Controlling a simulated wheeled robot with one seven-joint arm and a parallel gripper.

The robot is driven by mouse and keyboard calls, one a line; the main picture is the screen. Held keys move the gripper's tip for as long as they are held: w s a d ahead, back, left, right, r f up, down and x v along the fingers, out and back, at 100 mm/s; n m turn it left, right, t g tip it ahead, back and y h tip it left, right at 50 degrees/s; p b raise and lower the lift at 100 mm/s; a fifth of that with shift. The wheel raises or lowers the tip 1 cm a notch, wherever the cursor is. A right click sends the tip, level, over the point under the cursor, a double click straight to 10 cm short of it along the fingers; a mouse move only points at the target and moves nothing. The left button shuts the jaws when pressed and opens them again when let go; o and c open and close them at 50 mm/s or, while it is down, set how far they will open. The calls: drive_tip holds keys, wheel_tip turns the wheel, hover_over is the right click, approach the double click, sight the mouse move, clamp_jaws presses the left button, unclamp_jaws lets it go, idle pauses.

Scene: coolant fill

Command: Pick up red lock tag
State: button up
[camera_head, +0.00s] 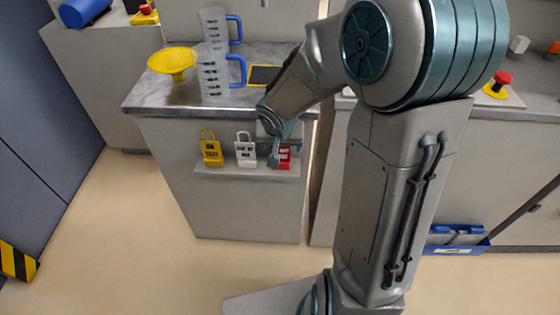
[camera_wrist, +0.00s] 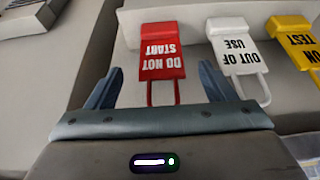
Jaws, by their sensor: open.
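The red lock tag (camera_wrist: 162,50) reads "DO NOT START" and stands at one end of a small shelf (camera_head: 225,168) on the front of the cabinet. In the head view the red tag (camera_head: 284,158) is partly hidden behind my gripper (camera_head: 277,152). In the wrist view my gripper (camera_wrist: 160,88) is open, with one finger on each side of the red tag's shackle. The fingers do not visibly touch it. The tag's body lies beyond the fingertips.
A white "OUT OF USE" tag (camera_head: 245,152) stands close beside the red one, then a yellow tag (camera_head: 211,150). Above, the counter (camera_head: 150,98) holds two clear jugs with blue handles (camera_head: 214,78) and a yellow funnel (camera_head: 172,62). The floor in front is clear.

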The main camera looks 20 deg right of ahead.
sight(280, 152)
drive_tip(key=b+x, duration=0.1)
drive_tip(key=x, duration=0.3)
drive_tip(key=shift+w+f+b, duration=0.2)
drive_tip(key=shift+f+b, duration=0.1)
drive_tip(key=shift+f, duration=0.05)
drive_tip(key=shift+r, duration=0.1)
drive_tip(key=c, duration=1.1)
drive_tip(key=shift+o, duration=0.2)
